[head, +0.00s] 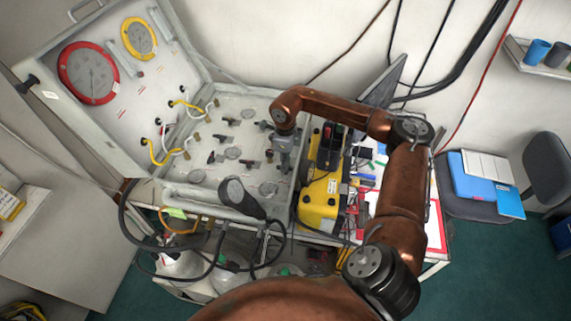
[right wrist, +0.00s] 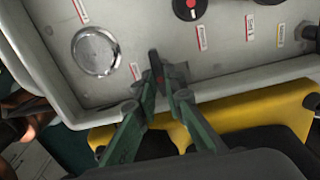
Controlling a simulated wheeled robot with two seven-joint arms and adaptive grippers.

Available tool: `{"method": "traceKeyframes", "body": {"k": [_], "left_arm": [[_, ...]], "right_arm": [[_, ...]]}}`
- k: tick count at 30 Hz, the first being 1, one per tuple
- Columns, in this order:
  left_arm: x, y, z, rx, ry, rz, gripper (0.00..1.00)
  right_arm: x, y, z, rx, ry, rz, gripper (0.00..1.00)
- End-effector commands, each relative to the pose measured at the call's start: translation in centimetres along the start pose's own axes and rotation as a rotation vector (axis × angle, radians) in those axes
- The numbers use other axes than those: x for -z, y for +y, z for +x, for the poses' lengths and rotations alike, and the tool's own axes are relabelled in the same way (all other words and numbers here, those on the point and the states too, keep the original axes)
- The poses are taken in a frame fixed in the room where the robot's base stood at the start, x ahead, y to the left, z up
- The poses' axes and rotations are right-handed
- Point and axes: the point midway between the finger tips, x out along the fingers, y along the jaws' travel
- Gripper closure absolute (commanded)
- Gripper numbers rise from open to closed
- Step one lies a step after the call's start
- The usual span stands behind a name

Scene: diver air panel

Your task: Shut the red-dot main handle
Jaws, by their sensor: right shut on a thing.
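The air panel (head: 180,190) lies in an open grey case. My right gripper (head: 281,160) reaches down over the right part of this panel. In the right wrist view, its green fingers (right wrist: 160,88) are closed on a small dark valve handle (right wrist: 154,66) near the panel's edge. The fingers hide part of this handle, and no red dot shows on it. A round black part with a red mark (right wrist: 189,6) sits farther up the panel, apart from the fingers. My left gripper is in neither view.
A yellow case (head: 318,203) stands just right of the panel. The lid with the red-rimmed gauge (head: 88,73) stands up at the left. A black handset (head: 238,195) and hoses hang at the front edge. A round gauge (right wrist: 95,51) lies left of my fingers.

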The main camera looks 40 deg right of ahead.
Motion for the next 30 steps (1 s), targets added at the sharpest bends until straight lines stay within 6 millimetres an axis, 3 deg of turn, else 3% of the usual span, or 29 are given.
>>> {"method": "traceKeyframes", "body": {"k": [2, 3, 5, 17, 30], "left_arm": [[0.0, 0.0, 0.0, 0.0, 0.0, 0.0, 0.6], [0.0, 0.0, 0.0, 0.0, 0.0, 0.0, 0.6], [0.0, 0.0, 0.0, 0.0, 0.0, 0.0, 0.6], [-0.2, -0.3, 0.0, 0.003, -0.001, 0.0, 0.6], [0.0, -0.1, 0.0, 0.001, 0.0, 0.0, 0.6]], "right_arm": [[-0.1, -0.2, -0.3, 0.006, -0.007, 0.002, 1.0], [-0.1, -0.2, -0.3, 0.006, -0.007, 0.002, 0.88], [-0.1, -0.2, -0.3, 0.005, -0.006, 0.002, 0.83], [-0.1, -0.1, -1.0, 0.003, -0.004, 0.0, 0.83], [-0.1, -0.2, -9.4, 0.005, -0.006, 0.001, 0.83]]}}
